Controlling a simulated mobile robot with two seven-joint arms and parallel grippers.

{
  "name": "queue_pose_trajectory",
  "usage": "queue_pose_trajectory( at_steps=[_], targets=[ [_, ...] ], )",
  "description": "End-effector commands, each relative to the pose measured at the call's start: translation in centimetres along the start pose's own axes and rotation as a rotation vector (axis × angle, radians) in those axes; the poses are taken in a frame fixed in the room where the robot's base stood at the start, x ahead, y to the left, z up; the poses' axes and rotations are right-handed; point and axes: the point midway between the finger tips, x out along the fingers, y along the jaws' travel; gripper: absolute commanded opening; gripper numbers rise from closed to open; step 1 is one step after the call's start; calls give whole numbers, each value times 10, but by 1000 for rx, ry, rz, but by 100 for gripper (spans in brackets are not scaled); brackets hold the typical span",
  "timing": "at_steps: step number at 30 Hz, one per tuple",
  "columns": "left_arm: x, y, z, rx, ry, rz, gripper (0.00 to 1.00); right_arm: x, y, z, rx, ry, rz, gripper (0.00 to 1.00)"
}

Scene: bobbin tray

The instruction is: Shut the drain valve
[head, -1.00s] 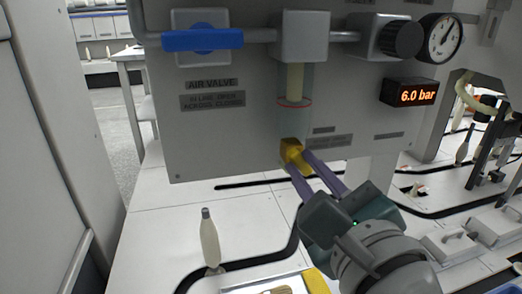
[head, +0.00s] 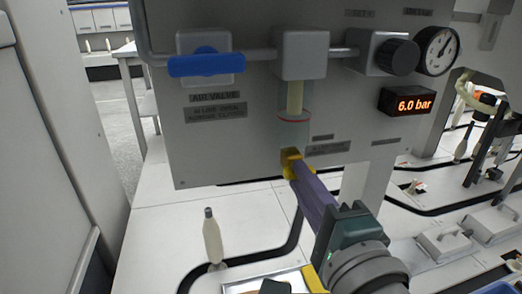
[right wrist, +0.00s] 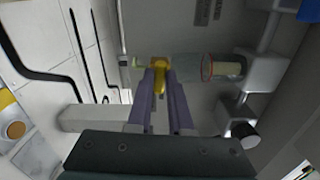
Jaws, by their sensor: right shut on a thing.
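The drain valve (head: 290,158) is a small yellow knob below the clear filter bowl (head: 293,130) on the grey panel. My right gripper (head: 295,172) reaches up to it from the lower right, its purple fingers closed on the knob. In the right wrist view the yellow knob (right wrist: 160,65) sits between the two fingertips (right wrist: 160,78). The fingers hide part of it, and I cannot tell its turned position for certain. My left gripper is not in view.
A blue air valve handle (head: 206,65) lies along the pipe at upper left. A black regulator knob (head: 398,56), a round gauge (head: 437,50) and a display (head: 407,102) reading 6.0 bar are at right. A pale bobbin (head: 212,238) stands on the white table below.

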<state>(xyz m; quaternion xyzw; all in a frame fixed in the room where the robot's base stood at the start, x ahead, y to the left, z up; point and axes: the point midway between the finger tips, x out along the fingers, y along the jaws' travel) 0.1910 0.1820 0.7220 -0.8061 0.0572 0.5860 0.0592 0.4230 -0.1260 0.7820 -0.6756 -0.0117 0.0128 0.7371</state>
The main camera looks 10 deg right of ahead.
Motion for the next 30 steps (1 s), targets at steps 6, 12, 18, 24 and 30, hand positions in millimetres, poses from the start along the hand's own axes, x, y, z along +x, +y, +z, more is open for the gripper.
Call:
queue_pose_trajectory(
  at_steps=[6, 12, 18, 24, 30],
  targets=[
    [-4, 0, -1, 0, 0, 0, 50, 0, -1, 0, -75, 0, -2, 0],
    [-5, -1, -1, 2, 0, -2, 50, 0, 0, 0, -101, 1, -2, 0],
    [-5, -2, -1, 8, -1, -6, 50, 0, 0, 0, -105, 1, -2, 0],
    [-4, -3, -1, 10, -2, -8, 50, 0, 0, 0, -104, 1, -2, 21],
    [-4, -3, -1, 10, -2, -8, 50, 0, 0, 0, -103, 1, -1, 43]
  ],
)
